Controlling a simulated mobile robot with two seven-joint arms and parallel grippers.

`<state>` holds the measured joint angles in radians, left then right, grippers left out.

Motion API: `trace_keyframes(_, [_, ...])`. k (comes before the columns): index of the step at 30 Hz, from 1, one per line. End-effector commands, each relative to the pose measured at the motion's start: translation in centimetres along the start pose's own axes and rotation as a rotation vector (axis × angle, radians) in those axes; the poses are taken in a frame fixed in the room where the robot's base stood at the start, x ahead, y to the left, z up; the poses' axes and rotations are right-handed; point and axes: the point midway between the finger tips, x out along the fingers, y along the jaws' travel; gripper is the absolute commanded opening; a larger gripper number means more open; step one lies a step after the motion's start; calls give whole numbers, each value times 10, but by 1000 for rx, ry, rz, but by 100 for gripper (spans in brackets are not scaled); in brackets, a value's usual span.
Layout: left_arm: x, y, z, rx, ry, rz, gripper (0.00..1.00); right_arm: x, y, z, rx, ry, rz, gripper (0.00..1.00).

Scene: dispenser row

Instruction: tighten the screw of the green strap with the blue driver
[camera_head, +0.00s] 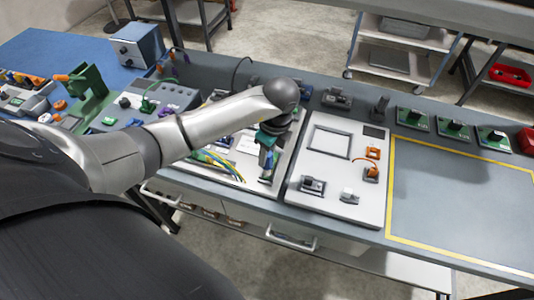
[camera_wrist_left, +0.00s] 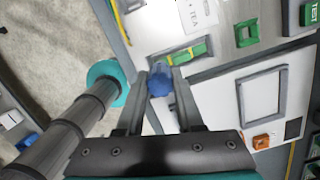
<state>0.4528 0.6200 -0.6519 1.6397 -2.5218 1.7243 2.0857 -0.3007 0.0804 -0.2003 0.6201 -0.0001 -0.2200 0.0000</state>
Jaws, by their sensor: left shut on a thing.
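My left gripper (camera_head: 268,172) hangs over the white panel near the middle of the bench in the head view. It is shut on the blue driver (camera_head: 266,160), whose blue handle also shows between the two fingers in the wrist view (camera_wrist_left: 159,80). I cannot see the driver's tip. My right gripper is not in view.
Several coloured cables (camera_head: 218,165) lie on the panel left of my gripper. A second white panel (camera_head: 338,190) with an orange part (camera_head: 373,153) is to the right. A yellow-outlined grey area (camera_head: 460,205) at far right is clear. A green stand (camera_head: 88,95) is at the left.

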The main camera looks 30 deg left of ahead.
Motion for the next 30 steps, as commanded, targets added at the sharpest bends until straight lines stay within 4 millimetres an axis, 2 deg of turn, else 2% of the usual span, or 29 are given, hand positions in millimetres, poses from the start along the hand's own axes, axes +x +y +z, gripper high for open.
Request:
trace_keyframes(4, [6,0,-1,0,-1,0,0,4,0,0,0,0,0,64])
trace_keyframes(14, [6,0,0,14,-1,-3,0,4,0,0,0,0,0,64])
trace_keyframes(17, [6,0,0,104,-3,-17,0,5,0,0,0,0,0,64])
trace_keyframes(24, [7,0,0,441,-2,-68,0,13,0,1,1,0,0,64])
trace_keyframes(30, [7,0,-1,598,1,-91,0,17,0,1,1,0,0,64])
